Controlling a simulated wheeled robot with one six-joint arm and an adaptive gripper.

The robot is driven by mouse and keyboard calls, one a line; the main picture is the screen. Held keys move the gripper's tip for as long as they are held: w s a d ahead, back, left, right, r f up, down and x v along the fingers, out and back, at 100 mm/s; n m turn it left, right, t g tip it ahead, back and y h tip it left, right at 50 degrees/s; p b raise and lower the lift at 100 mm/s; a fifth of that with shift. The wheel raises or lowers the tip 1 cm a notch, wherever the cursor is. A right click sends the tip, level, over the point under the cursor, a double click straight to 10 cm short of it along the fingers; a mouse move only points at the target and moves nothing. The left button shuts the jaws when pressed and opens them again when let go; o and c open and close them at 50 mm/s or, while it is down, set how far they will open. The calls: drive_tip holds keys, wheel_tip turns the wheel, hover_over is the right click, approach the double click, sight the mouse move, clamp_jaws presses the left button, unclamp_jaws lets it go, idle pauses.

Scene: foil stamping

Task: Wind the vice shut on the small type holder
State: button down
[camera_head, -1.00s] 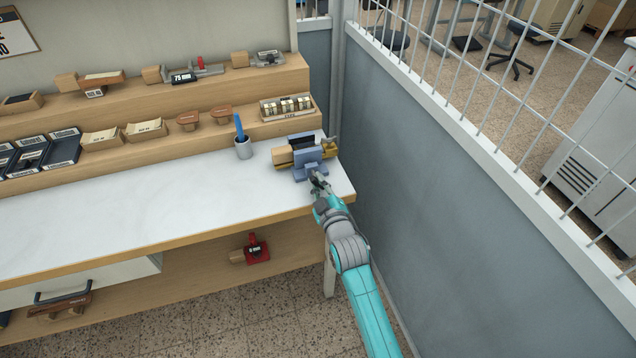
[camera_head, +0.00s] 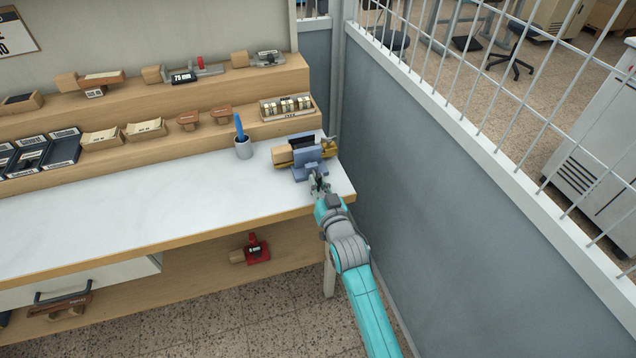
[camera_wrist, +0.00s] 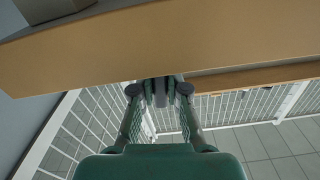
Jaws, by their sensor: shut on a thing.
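The blue vice (camera_head: 299,175) stands at the right end of the white bench top. The small type holder lies across it, with its wooden handle (camera_head: 282,155) sticking out to the left and brass-coloured parts showing at both sides. Its middle is hidden by the vice, and I cannot tell whether the jaws touch it. My gripper (camera_head: 319,180) is at the vice's front, shut on what seems to be the vice handle, which is mostly hidden by the fingers. In the wrist view the fingertips (camera_wrist: 160,88) close around a small dark piece by the bench edge.
A grey cup (camera_head: 243,149) with a blue tool stands left of the vice. A box of type (camera_head: 287,108) sits on the step behind. A grey wall (camera_head: 450,220) with a wire fence rises close on the right. The bench top (camera_head: 130,210) is clear to the left.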

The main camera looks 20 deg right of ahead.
drive_tip(key=shift+m, duration=0.4)
drive_tip(key=c, duration=1.4)
unclamp_jaws()
drive_tip(key=shift+c, duration=0.2)
drive_tip(key=shift+s, duration=0.1)
drive_tip(key=s, duration=1.2)
